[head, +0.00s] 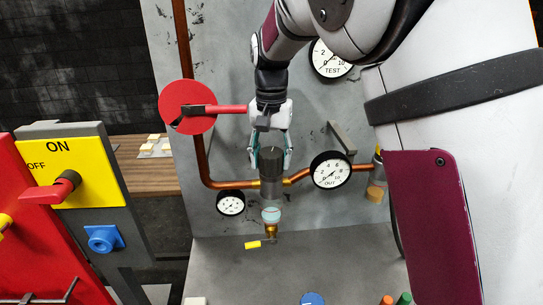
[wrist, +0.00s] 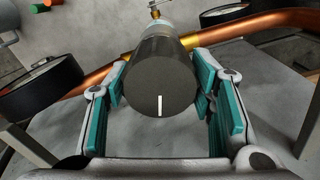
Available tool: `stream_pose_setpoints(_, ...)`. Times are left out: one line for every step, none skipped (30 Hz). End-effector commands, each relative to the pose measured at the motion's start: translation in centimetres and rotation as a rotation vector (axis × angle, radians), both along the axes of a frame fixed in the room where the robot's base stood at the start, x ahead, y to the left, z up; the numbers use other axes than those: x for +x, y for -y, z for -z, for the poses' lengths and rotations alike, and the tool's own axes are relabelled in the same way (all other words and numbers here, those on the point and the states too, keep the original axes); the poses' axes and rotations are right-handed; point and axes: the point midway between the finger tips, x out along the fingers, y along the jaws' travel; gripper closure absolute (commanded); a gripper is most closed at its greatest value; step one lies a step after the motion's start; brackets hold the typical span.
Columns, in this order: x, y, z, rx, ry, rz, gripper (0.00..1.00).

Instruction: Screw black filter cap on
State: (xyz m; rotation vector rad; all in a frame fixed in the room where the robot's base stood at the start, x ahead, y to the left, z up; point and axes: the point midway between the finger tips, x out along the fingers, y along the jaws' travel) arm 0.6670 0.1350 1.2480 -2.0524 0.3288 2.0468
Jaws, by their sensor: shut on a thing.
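The black filter cap (head: 271,160) is a dark cylinder with a white mark on its end. It sits at the top of the filter body (head: 271,190) on the copper pipe, above a clear bowl (head: 271,214). I cannot tell how its thread sits. My gripper (head: 271,152) comes down from above with its teal-padded fingers on both sides of the cap. In the wrist view, the cap (wrist: 160,82) fills the space between the fingers, its white mark pointing at the near edge. My gripper is shut on the cap.
Copper pipe (head: 220,184) runs along the grey panel past the OUT gauge (head: 331,170) and a smaller gauge (head: 231,203). A red disc with a red lever (head: 187,107) is left of my gripper. A yellow ON/OFF panel (head: 70,172) stands at far left.

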Motion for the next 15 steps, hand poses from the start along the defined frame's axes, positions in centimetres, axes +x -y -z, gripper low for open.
stream_pose_setpoints(-0.12,0.0,-0.07,-0.001,-0.001,0.018,0.79)
stream_pose_setpoints(-0.1,0.0,-0.07,0.0,-0.001,0.029,0.79)
stream_pose_setpoints(-0.09,-0.01,-0.07,0.0,0.0,0.039,0.79)
stream_pose_setpoints(-0.03,-0.02,-0.05,0.0,0.0,0.037,0.43)
stream_pose_setpoints(-0.02,-0.02,-0.03,0.001,0.0,0.036,0.36)
stream_pose_setpoints(-0.01,-0.01,-0.01,0.001,0.0,0.036,0.27)
stream_pose_setpoints(0.0,-0.02,-0.01,0.001,0.0,0.036,0.27)
stream_pose_setpoints(0.0,-0.02,0.0,0.001,0.0,0.036,0.27)
stream_pose_setpoints(0.0,-0.02,0.0,0.0,0.0,0.035,0.27)
stream_pose_setpoints(0.01,-0.02,0.0,0.001,0.0,0.035,0.27)
stream_pose_setpoints(0.01,-0.02,0.0,0.001,0.0,0.035,0.27)
stream_pose_setpoints(0.01,-0.02,0.0,0.001,0.0,0.035,0.27)
stream_pose_setpoints(0.01,-0.02,0.0,0.001,0.0,0.035,0.27)
stream_pose_setpoints(-0.01,-0.01,0.0,0.0,-0.001,0.035,0.27)
stream_pose_setpoints(0.0,-0.01,-0.01,0.001,0.0,0.035,0.27)
